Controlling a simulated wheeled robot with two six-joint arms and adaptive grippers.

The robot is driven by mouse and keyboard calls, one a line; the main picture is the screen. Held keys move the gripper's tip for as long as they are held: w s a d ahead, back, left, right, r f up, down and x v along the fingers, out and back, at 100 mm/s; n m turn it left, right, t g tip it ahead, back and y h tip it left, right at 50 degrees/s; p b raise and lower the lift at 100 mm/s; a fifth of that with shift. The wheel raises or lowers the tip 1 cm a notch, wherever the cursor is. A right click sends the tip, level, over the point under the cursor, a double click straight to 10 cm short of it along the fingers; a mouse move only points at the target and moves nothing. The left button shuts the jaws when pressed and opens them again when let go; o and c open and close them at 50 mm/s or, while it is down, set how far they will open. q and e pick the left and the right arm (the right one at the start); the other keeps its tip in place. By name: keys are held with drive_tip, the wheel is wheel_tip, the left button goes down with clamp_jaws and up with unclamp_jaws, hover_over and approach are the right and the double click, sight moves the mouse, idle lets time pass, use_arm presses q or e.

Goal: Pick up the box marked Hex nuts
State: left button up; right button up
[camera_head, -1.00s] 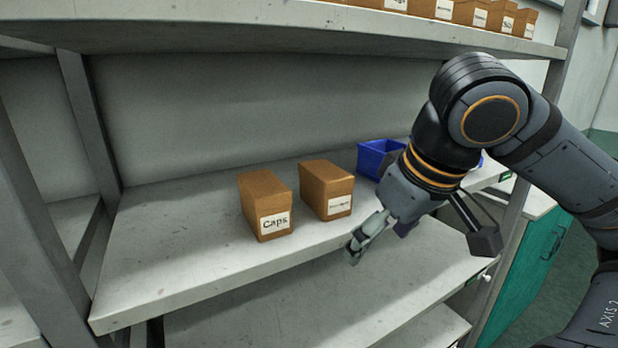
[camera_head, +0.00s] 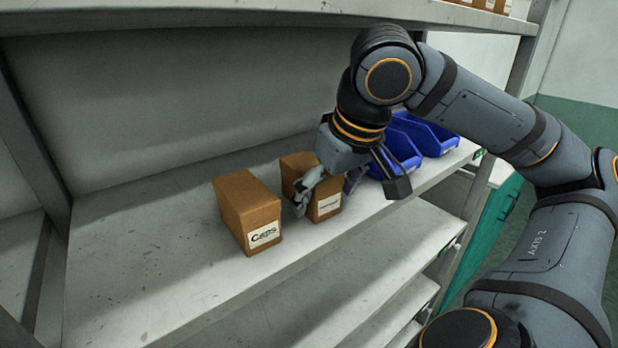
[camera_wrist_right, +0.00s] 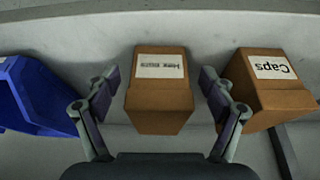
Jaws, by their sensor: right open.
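The box marked Hex nuts (camera_wrist_right: 160,92) is a brown carton with a white label. In the right wrist view it stands between the spread fingers of my right gripper (camera_wrist_right: 160,108), with a gap on both sides. In the head view the Hex nuts box (camera_head: 326,207) stands on the shelf, partly hidden by my right gripper (camera_head: 328,190), which is open at it. Its label is too small to read there. My left gripper is not in view.
A brown box marked Caps (camera_head: 248,212) stands just left of the Hex nuts box on the same shelf (camera_head: 130,250). Blue bins (camera_head: 425,135) stand to the right, close to my right gripper. An upper shelf (camera_head: 250,12) runs above. The shelf's left part is clear.

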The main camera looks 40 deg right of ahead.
drive_tip(key=w+p, duration=0.3)
drive_tip(key=p, duration=0.1)
drive_tip(key=shift+w+d+r, duration=0.2)
drive_tip(key=shift+d+r, duration=0.1)
drive_tip(key=shift+r, duration=0.05)
drive_tip(key=shift+b+x, duration=0.5)
drive_tip(key=shift+x, duration=0.45)
drive_tip(key=shift+w+f, duration=0.1)
drive_tip(key=shift+w, duration=0.2)
drive_tip(key=shift+s, duration=0.2)
drive_tip(key=c, duration=1.4)
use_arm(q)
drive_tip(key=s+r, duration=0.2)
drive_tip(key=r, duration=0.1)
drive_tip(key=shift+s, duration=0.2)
